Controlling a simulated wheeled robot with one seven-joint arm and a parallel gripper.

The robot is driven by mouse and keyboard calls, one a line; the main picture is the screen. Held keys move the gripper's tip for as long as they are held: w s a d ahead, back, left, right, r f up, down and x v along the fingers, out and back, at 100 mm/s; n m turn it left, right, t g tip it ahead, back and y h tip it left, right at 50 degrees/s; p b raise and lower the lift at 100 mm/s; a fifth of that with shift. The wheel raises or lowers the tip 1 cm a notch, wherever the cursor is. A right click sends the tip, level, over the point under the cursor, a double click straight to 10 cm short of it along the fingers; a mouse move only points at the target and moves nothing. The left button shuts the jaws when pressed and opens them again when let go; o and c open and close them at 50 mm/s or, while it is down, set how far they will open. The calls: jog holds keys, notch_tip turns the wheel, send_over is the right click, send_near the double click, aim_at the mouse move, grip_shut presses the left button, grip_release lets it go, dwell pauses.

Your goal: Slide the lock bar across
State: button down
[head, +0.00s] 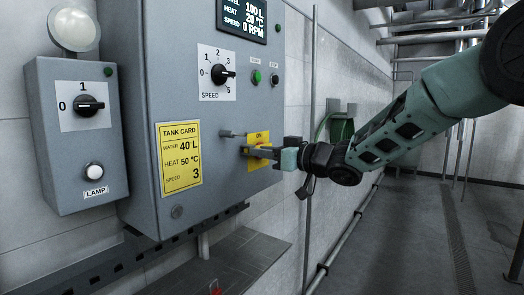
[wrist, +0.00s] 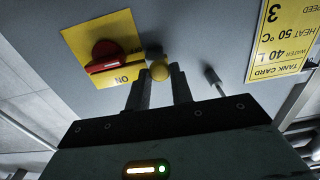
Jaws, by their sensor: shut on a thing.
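A round yellow knob (wrist: 160,71) sits between the fingertips of my gripper (wrist: 160,75) in the wrist view, and the jaws are shut on it. I take it for the knob of the lock bar; a short dark piece shows behind it, but most of the bar is hidden. Left of the knob is a red switch handle (wrist: 105,62) on a yellow plate (wrist: 126,32) marked ON. In the head view, my gripper (head: 246,151) reaches in from the right in front of the yellow plate (head: 256,163), and its fingers hide the knob.
A grey peg (head: 231,133) stands out from the control cabinet (head: 142,100) just left of the plate; it also shows in the wrist view (wrist: 214,82). A yellow tank card (head: 181,158) is further left. A lamp box (head: 72,190) stands beside the cabinet.

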jog(key=c, duration=1.2)
grip_release()
jog(key=shift+w+d+r, duration=0.1)
jog(key=shift+w+d, duration=0.1)
jog(key=shift+d, duration=0.05)
jog(key=shift+c, duration=0.2)
jog(key=b+v, duration=0.5)
jog(key=v, duration=1.2)
jog(key=shift+s, duration=0.25)
jog(key=shift+d, duration=0.1)
